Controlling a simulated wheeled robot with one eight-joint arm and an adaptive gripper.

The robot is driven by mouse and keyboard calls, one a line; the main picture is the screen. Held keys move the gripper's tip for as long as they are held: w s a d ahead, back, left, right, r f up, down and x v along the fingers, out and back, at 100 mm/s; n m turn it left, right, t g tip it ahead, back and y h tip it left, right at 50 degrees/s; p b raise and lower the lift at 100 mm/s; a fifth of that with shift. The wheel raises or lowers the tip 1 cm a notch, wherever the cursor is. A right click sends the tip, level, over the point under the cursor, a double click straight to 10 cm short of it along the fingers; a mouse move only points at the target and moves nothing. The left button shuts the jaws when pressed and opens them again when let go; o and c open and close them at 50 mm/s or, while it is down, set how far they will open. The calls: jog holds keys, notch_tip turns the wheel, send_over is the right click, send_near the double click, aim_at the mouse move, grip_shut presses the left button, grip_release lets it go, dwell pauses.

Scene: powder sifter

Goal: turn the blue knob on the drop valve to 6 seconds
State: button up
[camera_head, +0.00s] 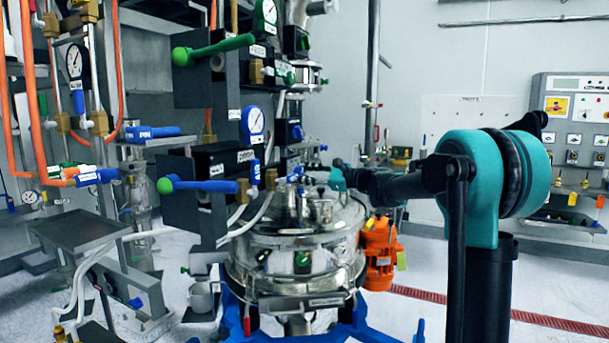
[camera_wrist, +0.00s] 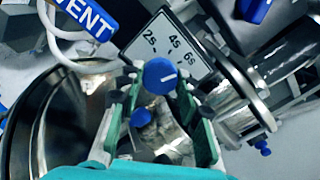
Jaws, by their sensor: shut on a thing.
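In the wrist view the blue knob (camera_wrist: 160,76) sits in front of a white dial plate (camera_wrist: 165,45) marked 2s, 4s and 6s. The knob's white pointer line faces right and slightly up, on the 6s side; I cannot tell whether it lines up exactly with the mark. My gripper (camera_wrist: 160,88) has one finger on each side of the knob and is shut on it. In the head view my gripper (camera_head: 340,176) is above the steel vessel, and I cannot make out the gripped knob there.
A blue VENT handle (camera_wrist: 84,16) lies upper left of the dial. A smaller blue part (camera_wrist: 141,117) shows between my fingers. The steel vessel (camera_head: 295,245) and orange motor (camera_head: 381,252) are below my arm. Green-tipped levers (camera_head: 212,49) stand to the left.

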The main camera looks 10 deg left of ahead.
jog(key=o, duration=1.2)
jog(key=shift+c, duration=0.2)
jog(key=shift+d, duration=0.1)
jog(key=v, duration=1.2)
jog(key=s+d+f+n+g+h, duration=0.15)
jog(key=s+f+n+h, duration=0.25)
jog(key=s+f, duration=0.65)
jog(key=s+d+f+n+h, duration=0.2)
jog(key=s+f+n+h, duration=0.3)
jog(key=f, duration=1)
jog(key=s+d+f+n+h, duration=0.3)
jog(key=s+d+f+h, duration=0.1)
jog(key=s+d+f, duration=0.3)
jog(key=s+d+f+n+h, duration=0.3)
jog(key=s+d+f+h, duration=0.1)
jog(key=s+d+f, duration=0.3)
jog(key=s+f, duration=0.2)
jog(key=s, duration=0.2)
jog(key=shift+s, duration=0.2)
